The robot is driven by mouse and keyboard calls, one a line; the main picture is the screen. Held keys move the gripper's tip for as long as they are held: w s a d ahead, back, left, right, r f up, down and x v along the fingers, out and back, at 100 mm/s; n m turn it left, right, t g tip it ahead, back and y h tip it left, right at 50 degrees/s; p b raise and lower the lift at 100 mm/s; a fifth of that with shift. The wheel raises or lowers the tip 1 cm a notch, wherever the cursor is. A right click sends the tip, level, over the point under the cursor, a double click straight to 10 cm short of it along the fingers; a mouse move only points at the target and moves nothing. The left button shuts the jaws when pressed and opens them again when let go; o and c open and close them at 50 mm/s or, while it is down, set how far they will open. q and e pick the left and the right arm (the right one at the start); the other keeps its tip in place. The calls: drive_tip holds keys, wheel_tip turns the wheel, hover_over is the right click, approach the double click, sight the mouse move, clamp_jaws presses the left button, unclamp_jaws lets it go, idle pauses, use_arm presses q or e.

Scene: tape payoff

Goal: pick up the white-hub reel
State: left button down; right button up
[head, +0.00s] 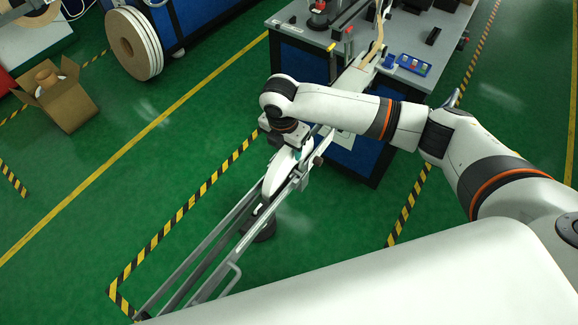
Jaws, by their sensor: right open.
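My right gripper (288,140) points down over the grey rails, near the front left corner of the bench. Its jaws are open, but the fingertips are hard to make out. A long white shape (276,176) lies just below it between the rails. It could be a reel seen edge-on, but no hub shows, and I cannot tell if the gripper touches it. I cannot pick out a white-hub reel for certain. My left gripper is out of view.
Grey rails (205,252) run from the bench (290,38) to the lower left. A large tan-faced reel (122,45) stands at the upper left, near an open cardboard box (68,104). A blue tray (413,65) sits on the bench.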

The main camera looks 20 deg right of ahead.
sight(289, 169)
drive_tip(key=f, duration=0.4)
drive_tip(key=shift+w+d+f+p, duration=0.1)
drive_tip(key=shift+d+p, duration=0.3)
drive_tip(key=shift+c, duration=0.5)
clamp_jaws()
